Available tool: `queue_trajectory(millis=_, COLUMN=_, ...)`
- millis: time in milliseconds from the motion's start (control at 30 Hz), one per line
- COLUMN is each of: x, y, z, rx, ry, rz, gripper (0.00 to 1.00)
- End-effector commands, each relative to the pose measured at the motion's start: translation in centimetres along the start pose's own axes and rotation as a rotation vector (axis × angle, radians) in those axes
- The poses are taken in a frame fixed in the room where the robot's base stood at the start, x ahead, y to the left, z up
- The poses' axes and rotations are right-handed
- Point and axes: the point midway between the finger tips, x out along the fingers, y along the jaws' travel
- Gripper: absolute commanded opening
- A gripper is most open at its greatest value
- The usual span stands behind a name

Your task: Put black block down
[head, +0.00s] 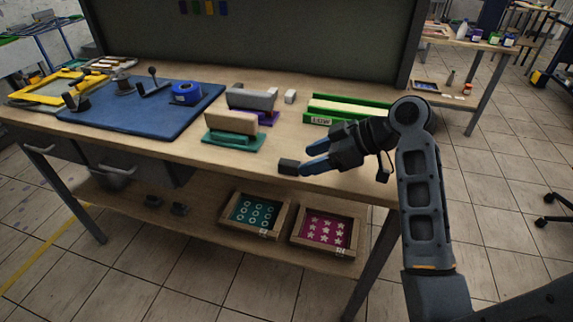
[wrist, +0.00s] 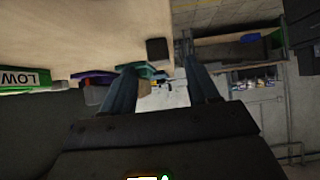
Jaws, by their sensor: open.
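The black block (head: 288,166) is a small dark box at the front edge of the wooden table (head: 170,150), and appears to rest on it. It also shows in the wrist view (wrist: 157,50), beyond the fingertips and roughly in line with the gap between them. My gripper (head: 307,160) is open with nothing between its blue fingers, close to the right of the block. Whether a fingertip touches the block I cannot tell. Both fingers show in the wrist view (wrist: 163,75).
Left of the block stands a squeegee-like tool on a teal base (head: 233,139), with a grey and purple one (head: 252,104) behind. A long green tray (head: 350,108) lies behind my gripper. A blue mat (head: 145,112) covers the left. Bare tabletop lies between.

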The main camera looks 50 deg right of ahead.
Motion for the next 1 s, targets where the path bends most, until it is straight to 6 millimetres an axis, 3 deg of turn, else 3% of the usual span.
queue_trajectory(millis=333, x=4.4, y=0.1, z=-0.6, rx=-0.001, ry=0.000, rz=-0.002, gripper=0.60)
queue_trajectory(millis=667, x=5.0, y=0.1, z=-0.6, rx=-0.001, ry=0.000, rz=0.001, gripper=0.59)
queue_trajectory(millis=1000, x=5.0, y=0.1, z=-0.6, rx=-0.001, ry=0.000, rz=0.001, gripper=0.26)
